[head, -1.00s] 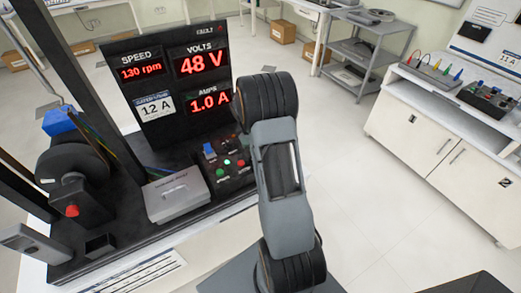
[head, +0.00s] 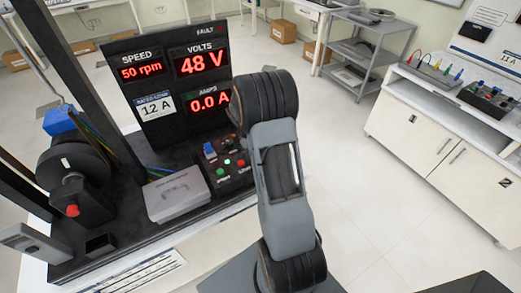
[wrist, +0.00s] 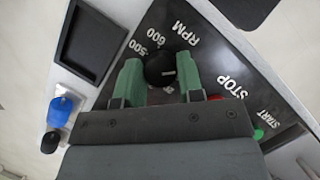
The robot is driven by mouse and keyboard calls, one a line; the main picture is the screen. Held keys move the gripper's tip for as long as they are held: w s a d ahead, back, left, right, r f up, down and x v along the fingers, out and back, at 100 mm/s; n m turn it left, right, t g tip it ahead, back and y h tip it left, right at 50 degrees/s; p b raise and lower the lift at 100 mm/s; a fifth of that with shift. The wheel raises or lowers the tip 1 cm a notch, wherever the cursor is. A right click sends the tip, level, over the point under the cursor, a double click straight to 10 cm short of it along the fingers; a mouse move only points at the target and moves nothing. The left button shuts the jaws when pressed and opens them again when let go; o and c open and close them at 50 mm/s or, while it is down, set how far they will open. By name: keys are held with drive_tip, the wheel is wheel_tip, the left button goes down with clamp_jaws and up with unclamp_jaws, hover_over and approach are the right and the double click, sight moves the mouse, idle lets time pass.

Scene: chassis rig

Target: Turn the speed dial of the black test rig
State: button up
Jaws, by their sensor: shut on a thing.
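The black test rig (head: 130,215) stands left of centre in the head view. Its display panel (head: 165,75) reads speed 50 rpm, 48 V and 0.0 A. In the wrist view the round black speed dial (wrist: 160,66) sits beside printed 500, 600 and RPM marks. My gripper (wrist: 158,76) has its two green fingers shut on the dial, one on each side. The dial's pointer cannot be made out. In the head view my arm hides the dial and the fingers.
A green button (head: 227,162) and a red button (head: 240,163) sit close to my arm. A grey box (head: 176,193), a drum (head: 72,160) and a black upright post stand on the rig. The floor to the right is clear, up to a white cabinet (head: 430,150).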

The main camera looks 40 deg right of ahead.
drive_tip(key=o, duration=0.9)
drive_tip(key=v, duration=1.4)
drive_tip(key=shift+b, duration=0.4)
drive_tip(key=shift+f, duration=0.1)
